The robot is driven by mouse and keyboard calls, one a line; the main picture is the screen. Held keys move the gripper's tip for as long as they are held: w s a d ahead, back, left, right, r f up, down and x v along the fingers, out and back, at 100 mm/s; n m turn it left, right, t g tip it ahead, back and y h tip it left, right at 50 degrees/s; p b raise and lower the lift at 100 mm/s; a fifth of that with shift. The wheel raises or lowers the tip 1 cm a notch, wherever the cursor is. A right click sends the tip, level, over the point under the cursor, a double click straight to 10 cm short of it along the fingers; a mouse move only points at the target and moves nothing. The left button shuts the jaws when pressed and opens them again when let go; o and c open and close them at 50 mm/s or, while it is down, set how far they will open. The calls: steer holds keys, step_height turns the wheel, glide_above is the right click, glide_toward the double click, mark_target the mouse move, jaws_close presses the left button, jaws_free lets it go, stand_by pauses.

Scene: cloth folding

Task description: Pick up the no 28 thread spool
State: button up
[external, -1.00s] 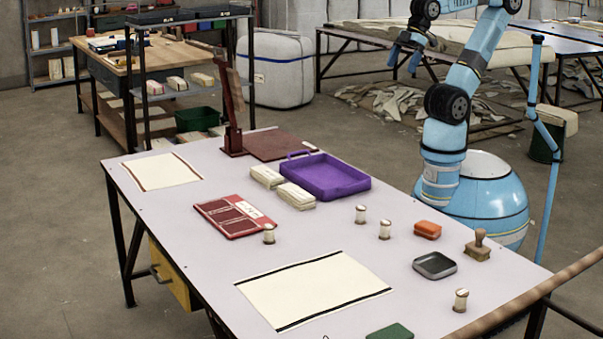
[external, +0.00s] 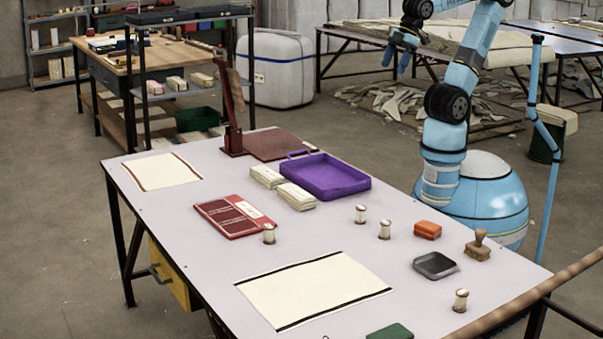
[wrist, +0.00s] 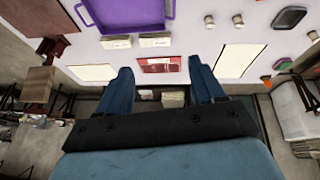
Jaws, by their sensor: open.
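Several pale thread spools stand upright on the table. One spool (external: 269,234) is beside the red booklet. Two spools (external: 360,214) (external: 384,229) stand right of the purple tray, and another spool (external: 460,300) is near the table's right end. Their numbers are too small to read, so I cannot tell which is no 28. Two spools (wrist: 208,20) (wrist: 237,20) also show at the top of the wrist view. My gripper (external: 397,62) is high above and beyond the table, well apart from every spool. In the wrist view its fingers (wrist: 161,78) are spread and empty.
The table (external: 300,235) holds a purple tray (external: 345,188), cloth bundles (external: 295,196), a red booklet (external: 235,216), an orange block (external: 427,230), a dark dish (external: 435,265), a wooden stamp (external: 478,246) and flat cream cloths (external: 313,290). A dark red upright stand (external: 232,115) rises at the far edge.

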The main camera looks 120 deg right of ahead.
steer(key=w+d+f+n+g+h, duration=0.1)
steer(key=w+d+f+n+h, duration=0.15)
steer(key=w, duration=0.65)
steer(key=w+d+f+n+g+h, duration=0.1)
steer(key=w+d+n+g+h, duration=0.2)
steer(key=w, duration=0.5)
steer(key=n+t+h, duration=0.4)
steer(key=n+t, duration=1)
steer(key=n, duration=0.8)
glide_above(269, 234)
steer(key=s+a, duration=0.2)
steer(key=s, duration=0.3)
step_height(269, 234, down, 29)
step_height(269, 234, down, 8)
steer(key=shift+s+d+r, duration=0.1)
steer(key=shift+s, duration=0.05)
steer(key=shift+w+d+f, duration=0.2)
steer(key=shift+w+d, duration=0.2)
steer(key=shift+w, duration=0.15)
steer(key=shift+x, duration=3.05)
